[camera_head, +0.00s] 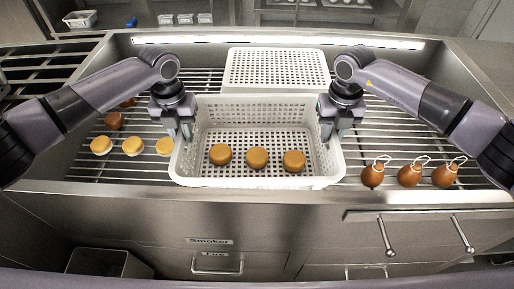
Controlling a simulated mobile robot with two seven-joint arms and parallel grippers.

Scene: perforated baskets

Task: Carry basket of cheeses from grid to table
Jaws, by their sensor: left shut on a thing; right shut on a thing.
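A white perforated basket (258,183) sits at the middle of the metal grid (360,140), its near rim close to the front edge. Three round orange-brown cheeses (257,158) lie in a row on its floor. My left gripper (184,136) is shut on the basket's left wall. My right gripper (329,133) is shut on its right wall. Whether the basket touches the grid is hard to tell.
A second white perforated basket (276,70) lies behind. Several pale and brown round cheeses (132,146) lie on the grid at the left. Three brown pear-shaped pieces with string loops (409,174) lie at the right. A steel front with handles (215,262) stands below.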

